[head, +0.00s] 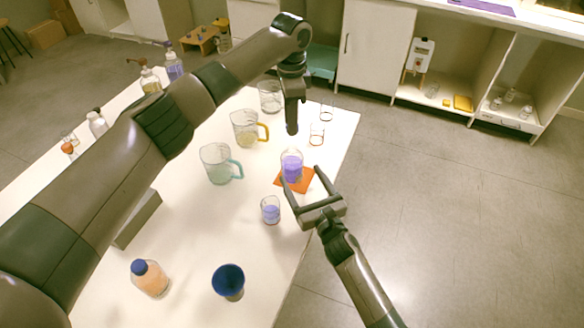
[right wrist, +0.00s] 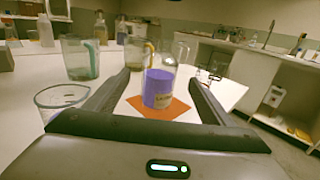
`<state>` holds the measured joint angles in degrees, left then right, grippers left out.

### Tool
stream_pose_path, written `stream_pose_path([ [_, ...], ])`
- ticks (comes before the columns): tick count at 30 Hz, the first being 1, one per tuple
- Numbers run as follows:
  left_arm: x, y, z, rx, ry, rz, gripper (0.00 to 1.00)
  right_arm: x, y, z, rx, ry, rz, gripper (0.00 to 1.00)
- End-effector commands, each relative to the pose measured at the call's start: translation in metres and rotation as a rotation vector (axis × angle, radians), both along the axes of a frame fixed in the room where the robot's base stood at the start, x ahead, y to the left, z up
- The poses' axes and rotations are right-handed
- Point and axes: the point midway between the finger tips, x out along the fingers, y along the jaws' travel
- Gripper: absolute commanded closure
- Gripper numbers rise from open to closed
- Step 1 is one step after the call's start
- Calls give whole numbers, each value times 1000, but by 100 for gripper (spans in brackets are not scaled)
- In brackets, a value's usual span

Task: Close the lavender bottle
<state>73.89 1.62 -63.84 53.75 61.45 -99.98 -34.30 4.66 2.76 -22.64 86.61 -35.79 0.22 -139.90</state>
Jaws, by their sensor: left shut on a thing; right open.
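The lavender bottle (head: 291,168) is clear glass with purple liquid, upright on an orange mat (head: 306,182) near the table's right edge. In the right wrist view the bottle (right wrist: 159,90) bears a pale label, and no cap shows on it. My right gripper (head: 302,177) is open, its fingers pointing at the bottle from the near side. In the right wrist view the two fingertips flank the bottle with gaps. My left gripper (head: 291,128) points down above and behind the bottle. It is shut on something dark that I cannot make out.
A small glass with purple liquid (head: 270,211) stands left of my right gripper. A teal-handled jug (head: 216,165), a yellow-handled jug (head: 246,127) and empty glasses (head: 316,138) stand farther back. A blue cup (head: 228,281) and a blue-capped orange bottle (head: 149,279) stand nearer.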

Motion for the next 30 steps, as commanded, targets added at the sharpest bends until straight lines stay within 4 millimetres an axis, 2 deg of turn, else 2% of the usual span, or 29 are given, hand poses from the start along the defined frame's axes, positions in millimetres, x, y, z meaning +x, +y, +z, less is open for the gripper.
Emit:
stream_pose_path([
  [3,0,0,0,0,0,0,98,18,7,1,1,-1,-1,24],
  [9,0,0,0,0,0,0,98,40,16,0,1,1,-1,24],
  [15,0,0,0,0,0,0,98,49,20,0,0,0,0,24],
  [24,0,0,0,0,0,0,98,49,20,0,0,0,0,24],
  [30,0,0,0,0,0,0,98,49,20,0,1,0,0,72],
])
